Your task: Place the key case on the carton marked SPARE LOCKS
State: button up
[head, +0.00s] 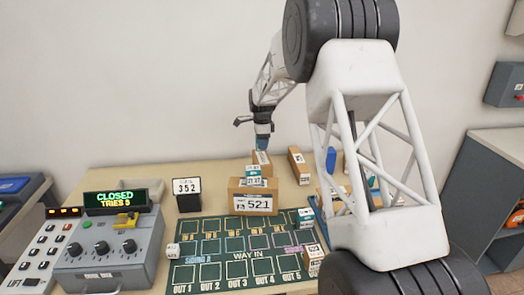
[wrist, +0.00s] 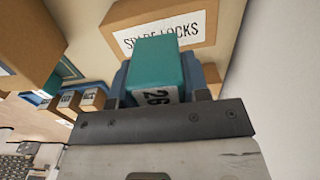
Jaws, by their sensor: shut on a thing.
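My gripper (head: 262,144) is shut on a teal block with a white label reading 26 (wrist: 155,62), which I take for the key case. It sits between the blue fingers in the wrist view. The carton marked SPARE LOCKS (wrist: 128,14) is just beyond the block there, its label partly covered by it. I cannot tell whether block and carton touch. In the head view my gripper is over the back of the table, above a small brown carton (head: 257,157); its marking is not readable there.
Another carton (head: 299,165) is to the right. A green mat (head: 209,222), a 352 sign (head: 187,194) and a grey console (head: 110,262) are nearer. The wall is close behind.

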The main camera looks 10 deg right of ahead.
jog(key=shift+f, duration=0.1)
jog(key=shift+f, duration=1.65)
jog(key=shift+f, duration=0.15)
jog(key=o, duration=1)
jog(key=shift+c, duration=0.2)
notch_tip(320, 180, up, 12)
jog(key=shift+r, duration=0.15)
